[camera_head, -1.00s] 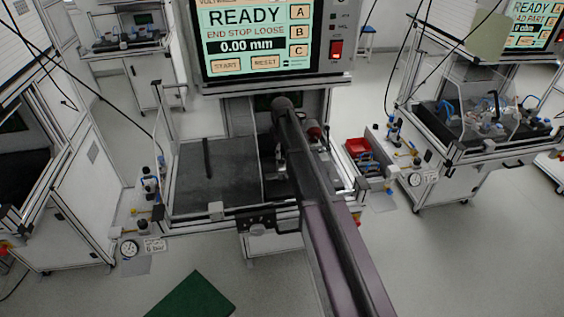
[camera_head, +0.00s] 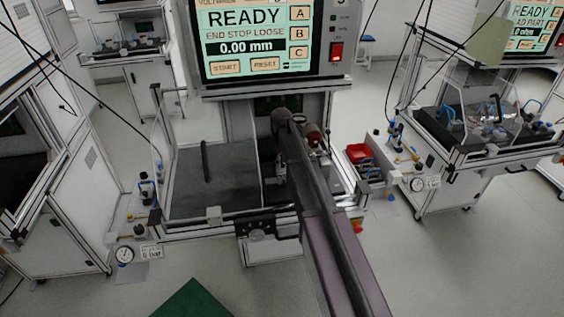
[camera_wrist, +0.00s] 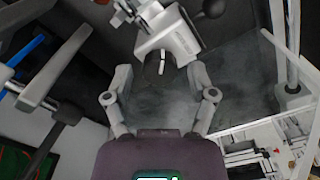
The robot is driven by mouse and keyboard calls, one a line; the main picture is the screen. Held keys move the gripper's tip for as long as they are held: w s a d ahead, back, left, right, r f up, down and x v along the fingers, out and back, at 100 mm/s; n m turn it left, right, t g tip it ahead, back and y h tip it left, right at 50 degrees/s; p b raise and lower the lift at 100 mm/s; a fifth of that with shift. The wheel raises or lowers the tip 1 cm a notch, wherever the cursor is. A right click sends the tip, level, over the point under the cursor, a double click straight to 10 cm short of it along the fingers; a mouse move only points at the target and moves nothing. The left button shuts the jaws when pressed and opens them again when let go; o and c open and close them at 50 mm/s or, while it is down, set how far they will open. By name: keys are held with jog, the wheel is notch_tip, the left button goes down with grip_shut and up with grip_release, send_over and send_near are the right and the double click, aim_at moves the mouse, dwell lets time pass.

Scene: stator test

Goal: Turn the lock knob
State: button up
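In the wrist view my gripper (camera_wrist: 159,78) is open, its two fingers spread with nothing between the tips. Just beyond the tips is a pale metal fixture block (camera_wrist: 172,42) with a small dark round feature and a thin bright tab (camera_wrist: 161,66) on its near end. This may be the lock knob, but I cannot tell for sure. A black ball-ended handle (camera_wrist: 211,8) stands beyond the block to the right. In the head view my arm covers the gripper and most of the fixture; a dark red round part (camera_head: 314,136) shows just right of the arm.
A screen (camera_head: 246,45) reading READY and END STOP LOOSE, 0.00 mm, stands above the bench. The bench's dark plate (camera_head: 220,185) is mostly clear on the left. A red bin (camera_head: 358,152) sits at right. Other benches stand on both sides; a green mat (camera_head: 195,300) lies on the floor.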

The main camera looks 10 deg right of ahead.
grip_shut()
jog(key=shift+m, duration=0.3)
jog(key=m, duration=0.7)
jog(key=shift+m, duration=0.4)
jog(key=m, duration=0.4)
jog(key=shift+m, duration=0.3)
jog(key=m, duration=0.4)
jog(key=shift+s, duration=0.1)
jog(key=shift+m, duration=0.3)
